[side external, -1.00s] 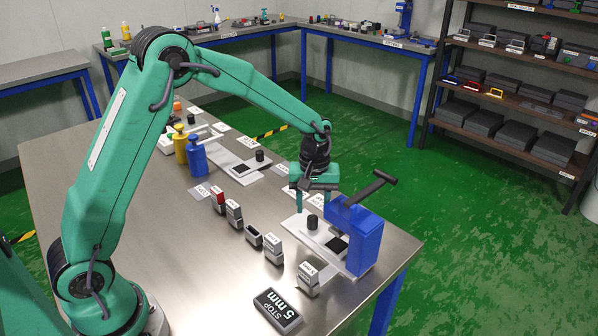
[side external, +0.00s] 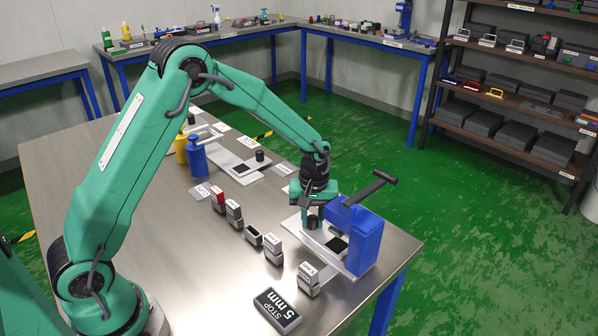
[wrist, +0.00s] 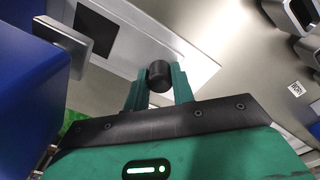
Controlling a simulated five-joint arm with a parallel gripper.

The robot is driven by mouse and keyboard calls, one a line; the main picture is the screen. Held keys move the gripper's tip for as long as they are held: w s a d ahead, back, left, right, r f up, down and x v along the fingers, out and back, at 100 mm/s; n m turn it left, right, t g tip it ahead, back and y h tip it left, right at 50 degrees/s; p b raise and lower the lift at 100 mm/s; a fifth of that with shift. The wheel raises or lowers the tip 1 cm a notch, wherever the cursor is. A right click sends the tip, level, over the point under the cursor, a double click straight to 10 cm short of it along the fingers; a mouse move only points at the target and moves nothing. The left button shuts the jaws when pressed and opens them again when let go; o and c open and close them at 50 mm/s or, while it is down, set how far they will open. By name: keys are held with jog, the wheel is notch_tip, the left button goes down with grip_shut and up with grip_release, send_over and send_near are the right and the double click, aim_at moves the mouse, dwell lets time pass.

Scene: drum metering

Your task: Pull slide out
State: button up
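The slide is a pale flat plate (side external: 297,222) in front of the blue press (side external: 362,240). A black knob (side external: 313,221) stands upright on it, and a black square pad (side external: 337,245) lies nearer the press. My gripper (side external: 312,213) is down over the knob, pointing straight down. In the wrist view the knob (wrist: 159,80) sits between the two green fingers (wrist: 160,88), with no clear gap on either side. The wrist view also shows the plate (wrist: 165,45) and the black square (wrist: 95,27). The knob's lower part is partly hidden by the fingers.
A second plate with a knob (side external: 240,166) and blue and yellow bottles (side external: 196,158) are farther back. The press has a black T-handle (side external: 372,187) overhead.

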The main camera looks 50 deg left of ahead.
jog(key=a, duration=1.2)
jog(key=shift+a, duration=0.3)
grip_shut()
jog(key=o, duration=0.9)
grip_release()
jog(key=shift+o, duration=0.5)
jog(key=shift+r, duration=0.15)
notch_tip(320, 180, up, 8)
jog(key=shift+f, duration=0.2)
